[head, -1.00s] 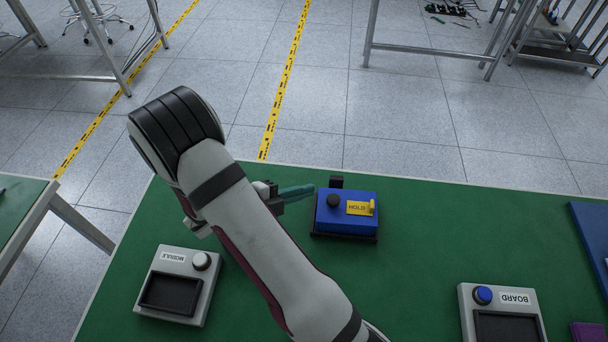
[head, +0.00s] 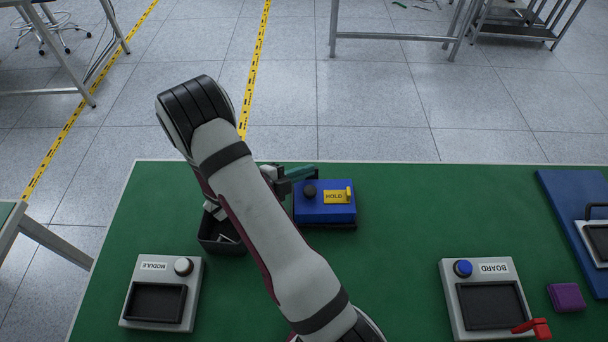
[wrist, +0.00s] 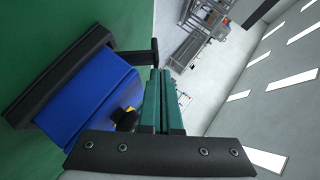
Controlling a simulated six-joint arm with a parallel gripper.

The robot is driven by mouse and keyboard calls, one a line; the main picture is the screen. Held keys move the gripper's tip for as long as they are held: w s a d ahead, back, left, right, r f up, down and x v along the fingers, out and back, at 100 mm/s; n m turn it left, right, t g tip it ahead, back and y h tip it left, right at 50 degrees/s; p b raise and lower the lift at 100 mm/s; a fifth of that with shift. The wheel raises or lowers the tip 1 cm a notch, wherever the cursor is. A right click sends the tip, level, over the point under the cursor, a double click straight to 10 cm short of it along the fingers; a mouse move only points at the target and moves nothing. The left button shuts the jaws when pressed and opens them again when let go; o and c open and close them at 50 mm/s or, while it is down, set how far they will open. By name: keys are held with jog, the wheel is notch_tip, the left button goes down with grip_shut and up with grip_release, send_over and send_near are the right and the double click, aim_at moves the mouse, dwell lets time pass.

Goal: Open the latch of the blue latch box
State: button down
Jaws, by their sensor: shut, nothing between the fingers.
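The blue latch box (head: 325,213) sits on the green table, right of my arm in the head view. Its top has a round black knob (head: 309,190), a yellow HOLD label (head: 334,197) and a small yellow tab (head: 349,194). My gripper (head: 314,171) has green fingers, shut and empty, at the box's back left edge. In the wrist view the fingers (wrist: 161,75) lie together beside the blue box (wrist: 85,95). A black bar with an upturned end (wrist: 153,52) shows close to the fingertips; I cannot tell whether they touch. The fingers partly hide the knob in the wrist view.
A dark bin (head: 222,240) stands left of the box, partly behind my arm. The MODULE fixture (head: 193,290) is front left; the BOARD fixture (head: 450,305), a red clamp (head: 532,328), a purple block (head: 566,297) and a blue mat (head: 560,205) are right. Table between box and BOARD is clear.

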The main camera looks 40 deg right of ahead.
jog(key=shift+w+d+f, duration=0.1)
jog(key=shift+w+d, duration=0.3)
jog(key=shift+w, duration=0.05)
jog(key=shift+s+a+f, duration=0.1)
jog(key=shift+s+a, duration=0.45)
jog(key=shift+a, duration=0.05)
jog(key=w+a+r, duration=0.2)
jog(key=a+r, duration=0.3)
jog(key=a, duration=0.2)
jog(key=shift+a+r, duration=0.4)
